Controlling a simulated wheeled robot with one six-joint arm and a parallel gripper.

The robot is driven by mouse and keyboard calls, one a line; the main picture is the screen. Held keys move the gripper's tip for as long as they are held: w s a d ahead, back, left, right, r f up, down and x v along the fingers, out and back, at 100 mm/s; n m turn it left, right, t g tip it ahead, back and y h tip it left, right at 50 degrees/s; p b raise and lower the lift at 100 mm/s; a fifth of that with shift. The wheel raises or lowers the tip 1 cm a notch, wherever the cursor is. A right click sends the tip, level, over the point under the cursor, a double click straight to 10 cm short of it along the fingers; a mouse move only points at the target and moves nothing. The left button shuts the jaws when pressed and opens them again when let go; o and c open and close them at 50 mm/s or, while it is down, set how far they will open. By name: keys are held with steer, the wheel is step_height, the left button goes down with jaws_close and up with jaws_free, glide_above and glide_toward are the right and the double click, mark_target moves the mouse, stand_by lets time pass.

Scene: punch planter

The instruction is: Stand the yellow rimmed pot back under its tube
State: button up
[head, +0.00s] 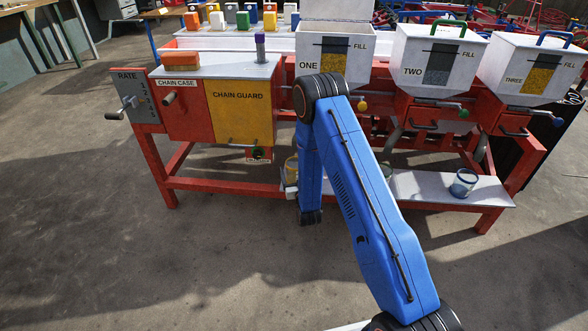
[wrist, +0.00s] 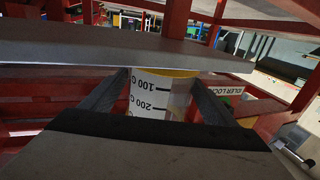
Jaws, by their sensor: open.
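The yellow rimmed pot (wrist: 155,98) shows in the wrist view as a white, marked container with a yellow rim. My gripper (wrist: 163,88) is open, with one finger at each side of the pot; I cannot tell whether either touches it. In the head view the pot (head: 291,170) is partly hidden beside my blue arm, at the left end of the low white shelf (head: 415,188). The tube above it is hidden from me, and I cannot tell how the pot stands relative to it.
A blue rimmed pot (head: 464,184) stands on the shelf at the right, and another pot (head: 386,171) is partly behind my arm. Hoppers one (head: 309,75), two (head: 415,77) and three (head: 510,80) are above. Red frame bars (head: 225,188) surround the shelf. The floor in front is clear.

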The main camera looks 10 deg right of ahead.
steer(key=s, duration=0.9)
steer(key=shift+s, duration=0.15)
step_height(320, 180, up, 19)
steer(key=d+g, duration=0.2)
steer(key=g, duration=0.3)
steer(key=s+d+r+g, duration=0.2)
steer(key=s+r, duration=0.4)
steer(key=r, duration=0.1)
steer(key=s+d+r+g, duration=0.1)
steer(key=s+r+g, duration=0.1)
steer(key=s, duration=1.1)
steer(key=s+d+r+g, duration=0.2)
steer(key=s+r, duration=0.3)
steer(key=s, duration=0.8)
steer(key=s+d+r+g, duration=0.1)
steer(key=s+r, duration=0.3)
steer(key=s, duration=1)
steer(key=shift+d+g, duration=0.3)
steer(key=shift+g, duration=0.3)
steer(key=shift+w+r, duration=0.1)
steer(key=shift+c, duration=0.7)
